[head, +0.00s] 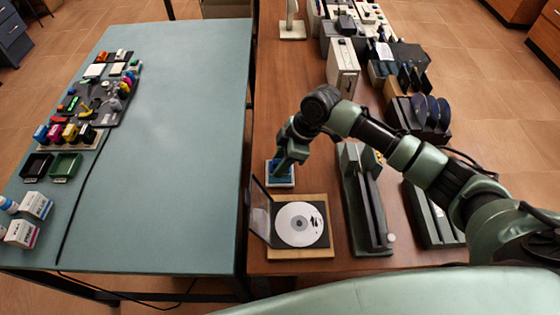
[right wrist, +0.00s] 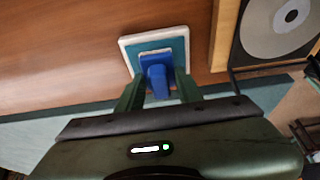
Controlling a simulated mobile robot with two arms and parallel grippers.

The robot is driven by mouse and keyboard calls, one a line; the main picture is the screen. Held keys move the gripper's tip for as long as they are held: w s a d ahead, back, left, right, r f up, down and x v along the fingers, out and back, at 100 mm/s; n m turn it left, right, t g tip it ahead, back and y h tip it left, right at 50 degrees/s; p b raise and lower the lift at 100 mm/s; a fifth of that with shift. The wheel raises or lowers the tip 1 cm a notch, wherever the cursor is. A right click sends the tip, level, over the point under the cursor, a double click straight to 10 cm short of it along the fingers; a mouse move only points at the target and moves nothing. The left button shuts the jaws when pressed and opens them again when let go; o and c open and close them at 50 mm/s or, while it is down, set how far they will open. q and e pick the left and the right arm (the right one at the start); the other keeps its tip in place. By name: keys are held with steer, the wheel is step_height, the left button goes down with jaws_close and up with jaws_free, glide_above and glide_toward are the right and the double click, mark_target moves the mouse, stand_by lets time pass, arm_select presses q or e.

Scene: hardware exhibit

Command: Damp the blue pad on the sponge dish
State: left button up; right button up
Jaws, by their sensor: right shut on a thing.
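The sponge dish (head: 281,186) is a small square with a white rim and a teal inside, near the left edge of the wooden table. It also shows in the right wrist view (right wrist: 127,42). My right gripper (head: 283,166) reaches down over it. In the right wrist view its two fingers close on the blue pad (right wrist: 157,76), a blue block with a pale strip at its far edge. The pad is over the teal area; whether it touches the surface I cannot tell. In the head view my gripper largely hides the pad. My left gripper is not in view.
A disc (head: 299,224) lies on a wood-framed stand (head: 300,253) just in front of the dish, with an upright clear panel. A long dark device (head: 365,205) stands to the right. The teal table (head: 170,150) at left is mostly clear, with small parts along its left side.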

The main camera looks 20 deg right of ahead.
steer(key=shift+f, duration=0.45)
stand_by(1.0)
steer(key=shift+s+f, duration=0.1)
stand_by(1.6)
step_height(320, 180, up, 7)
steer(key=p, duration=0.7)
steer(key=shift+p, duration=0.3)
stand_by(0.5)
